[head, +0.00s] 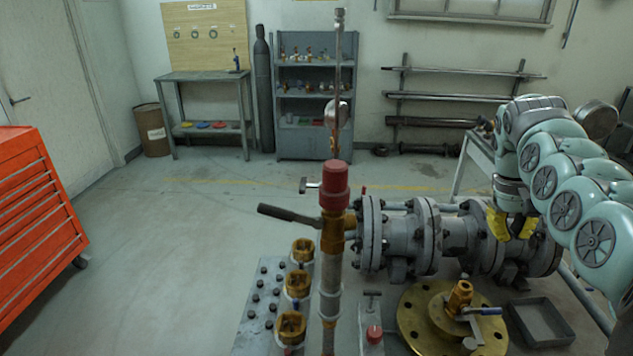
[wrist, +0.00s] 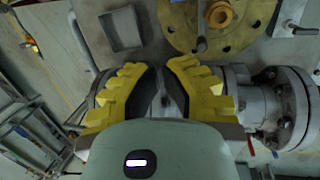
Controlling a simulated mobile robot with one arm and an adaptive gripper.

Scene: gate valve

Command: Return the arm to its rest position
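My arm (head: 565,185) comes in from the right in the head view and is bent, with its wrist pointing down. My gripper (head: 512,228) has yellow fingers and hangs over the right part of the grey flanged pipe (head: 460,235). In the wrist view the fingers of my gripper (wrist: 160,80) stand apart with a narrow gap between their dark pads. Nothing is held between them. The flanged pipe (wrist: 290,108) passes behind the fingers there. Whether the fingertips touch the pipe cannot be told.
A brass flange (head: 412,318) with a small valve and an open grey tray (head: 542,322) lie in front of the pipe. A tall pipe with a red cap (head: 335,187) stands left of them. A red cabinet (head: 38,220) is far left. The middle floor is clear.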

